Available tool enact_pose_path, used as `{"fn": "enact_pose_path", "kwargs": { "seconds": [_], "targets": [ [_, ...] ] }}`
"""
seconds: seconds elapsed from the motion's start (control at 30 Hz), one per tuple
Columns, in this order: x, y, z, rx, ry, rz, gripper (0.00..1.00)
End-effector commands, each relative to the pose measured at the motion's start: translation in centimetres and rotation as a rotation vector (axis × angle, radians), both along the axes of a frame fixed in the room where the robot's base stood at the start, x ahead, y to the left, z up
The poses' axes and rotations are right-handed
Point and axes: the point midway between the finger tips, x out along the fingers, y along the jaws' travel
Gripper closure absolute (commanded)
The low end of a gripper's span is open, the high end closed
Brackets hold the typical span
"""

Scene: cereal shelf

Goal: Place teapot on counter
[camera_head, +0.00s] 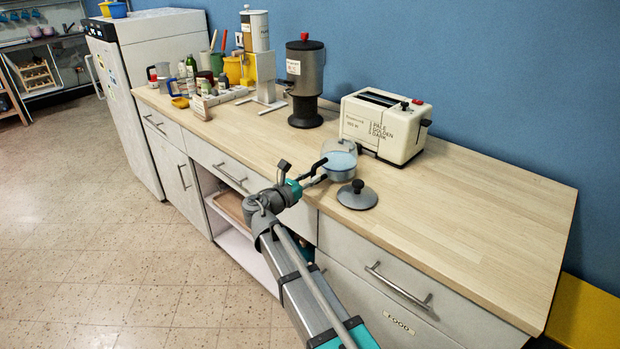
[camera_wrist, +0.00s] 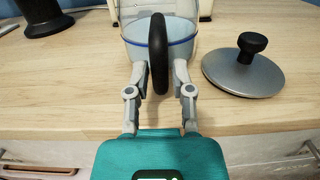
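The teapot is a clear glass pot (camera_head: 340,162) with a blue band and a black handle; it stands on the wooden counter (camera_head: 450,235) in front of the toaster. In the wrist view the pot (camera_wrist: 175,40) is at the top middle, with its handle (camera_wrist: 159,55) towards me. My gripper (camera_wrist: 160,72) is open, with one finger on each side of the handle and a visible gap on both sides. In the head view my gripper (camera_head: 306,176) is at the counter's front edge by the handle. A grey lid with a black knob (camera_head: 357,196) lies on the counter, right of the pot.
A cream toaster (camera_head: 384,125) stands just behind the pot. A dark coffee maker (camera_head: 305,82) and a cluster of jars and bottles (camera_head: 205,85) are to the left. The counter to the right is clear. Drawer handles (camera_head: 398,286) stick out below.

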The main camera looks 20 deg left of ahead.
Motion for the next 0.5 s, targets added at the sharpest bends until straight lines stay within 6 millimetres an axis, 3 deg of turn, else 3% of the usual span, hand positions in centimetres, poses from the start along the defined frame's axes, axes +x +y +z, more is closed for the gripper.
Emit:
{"fn": "enact_pose_path", "kwargs": {
  "seconds": [0.03,0.1,0.5],
  "targets": [
    [0.00,0.00,0.02,0.000,0.000,0.000,0.54],
    [0.00,0.00,0.02,0.000,0.000,0.000,0.44],
    [0.00,0.00,0.09,0.000,0.000,0.000,0.44]
  ]
}}
